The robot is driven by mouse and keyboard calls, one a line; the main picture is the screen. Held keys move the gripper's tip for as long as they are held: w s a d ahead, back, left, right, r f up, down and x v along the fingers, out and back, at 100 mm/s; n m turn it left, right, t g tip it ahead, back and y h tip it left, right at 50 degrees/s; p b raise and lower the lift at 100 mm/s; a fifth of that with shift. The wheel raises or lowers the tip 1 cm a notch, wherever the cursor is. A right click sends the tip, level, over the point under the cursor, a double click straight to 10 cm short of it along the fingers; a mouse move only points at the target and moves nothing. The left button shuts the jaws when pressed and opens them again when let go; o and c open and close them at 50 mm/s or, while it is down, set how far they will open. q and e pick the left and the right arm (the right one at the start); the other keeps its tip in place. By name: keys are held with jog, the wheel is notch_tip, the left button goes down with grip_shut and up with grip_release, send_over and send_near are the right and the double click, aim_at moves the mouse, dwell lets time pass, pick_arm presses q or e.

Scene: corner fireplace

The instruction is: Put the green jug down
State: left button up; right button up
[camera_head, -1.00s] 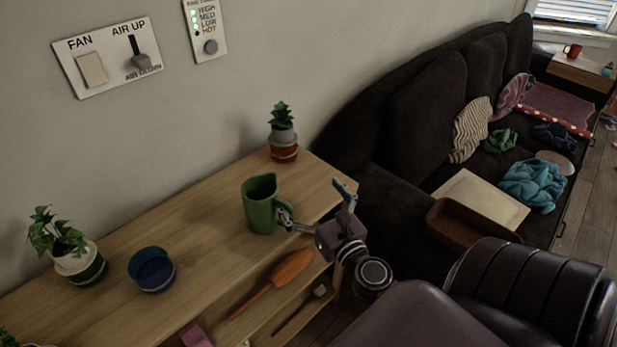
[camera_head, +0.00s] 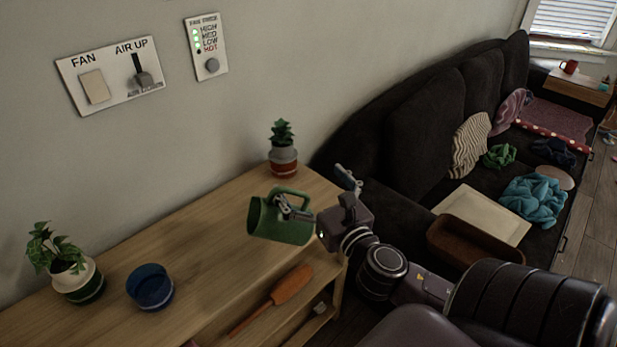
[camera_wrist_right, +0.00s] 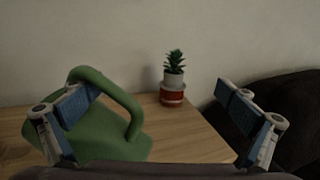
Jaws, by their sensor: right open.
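The green jug (camera_head: 268,226) is tipped over at the right end of the wooden shelf top (camera_head: 205,232). Its mouth faces left and its handle is uppermost. I cannot tell whether it rests on the wood or hangs a little above it. My right gripper (camera_head: 316,193) is open. One finger is at the jug's handle, apparently reaching through it; the other is apart, to the right. In the right wrist view the jug (camera_wrist_right: 115,143) is at the left, by the left finger, and my right gripper (camera_wrist_right: 156,88) is spread wide. My left gripper is not in view.
A potted succulent (camera_head: 283,163) stands behind the jug near the wall. A blue bowl (camera_head: 150,288) and an ivy pot (camera_head: 78,281) stand farther left. An orange brush (camera_head: 290,286) lies on the lower shelf. A dark sofa (camera_head: 400,125) is to the right. Bare wood lies left of the jug.

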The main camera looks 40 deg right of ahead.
jog(key=shift+r, duration=0.35)
grip_shut()
dwell(0.7)
dwell(0.4)
